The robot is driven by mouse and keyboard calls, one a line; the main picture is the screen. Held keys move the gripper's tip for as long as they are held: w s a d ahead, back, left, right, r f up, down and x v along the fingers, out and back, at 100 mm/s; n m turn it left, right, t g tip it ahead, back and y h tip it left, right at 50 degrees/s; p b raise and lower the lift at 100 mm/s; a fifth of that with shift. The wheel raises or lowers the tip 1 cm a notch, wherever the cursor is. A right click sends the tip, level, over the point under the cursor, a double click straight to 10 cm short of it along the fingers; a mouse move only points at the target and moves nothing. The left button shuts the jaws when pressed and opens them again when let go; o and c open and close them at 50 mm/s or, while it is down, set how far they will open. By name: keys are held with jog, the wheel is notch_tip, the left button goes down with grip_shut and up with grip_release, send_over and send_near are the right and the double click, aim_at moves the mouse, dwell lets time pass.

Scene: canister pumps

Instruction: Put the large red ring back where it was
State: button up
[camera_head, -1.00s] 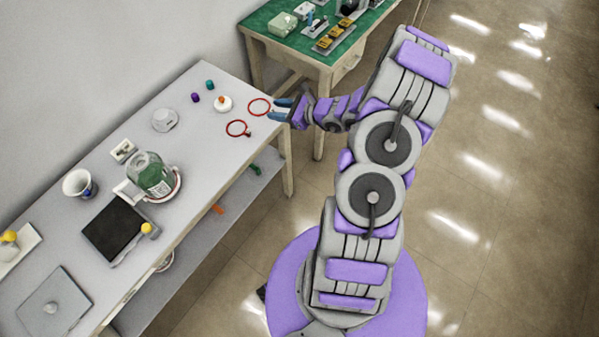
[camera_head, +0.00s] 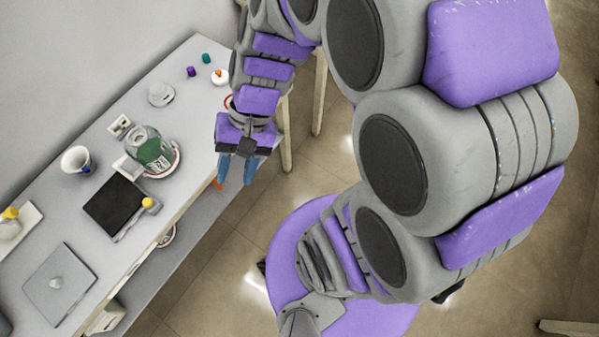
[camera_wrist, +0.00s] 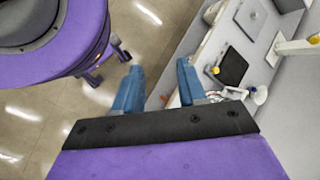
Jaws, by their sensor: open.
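A small arc of a red ring (camera_head: 228,101) shows on the grey bench beside my arm in the head view. My arm hides the rest of it and the spot where a second red ring lay, so I cannot tell which is the large one. My gripper (camera_head: 236,169) points down at the bench's front edge, nearer the viewer than the red arc. Its blue fingers are apart, and the wrist view shows nothing between the fingertips (camera_wrist: 159,68). A green glass canister (camera_head: 152,152) stands on the bench left of my gripper, with a reddish rim around its base.
A black pad (camera_head: 115,205) with a yellow knob (camera_head: 147,202), a white cup (camera_head: 77,160), a grey plate (camera_head: 58,283) and a grey round piece (camera_head: 160,94) are on the bench (camera_head: 195,150). A lower shelf (camera_head: 200,225) runs below.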

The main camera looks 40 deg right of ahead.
jog(key=s+d+r+n+h, duration=0.2)
jog(key=s+d+n+h, duration=0.2)
jog(key=s+d+h, duration=0.2)
jog(key=s+d, duration=0.2)
jog(key=s, duration=0.1)
jog(key=shift+r+n+t, duration=0.2)
jog(key=shift+n+t, duration=0.1)
jog(key=shift+t, duration=0.1)
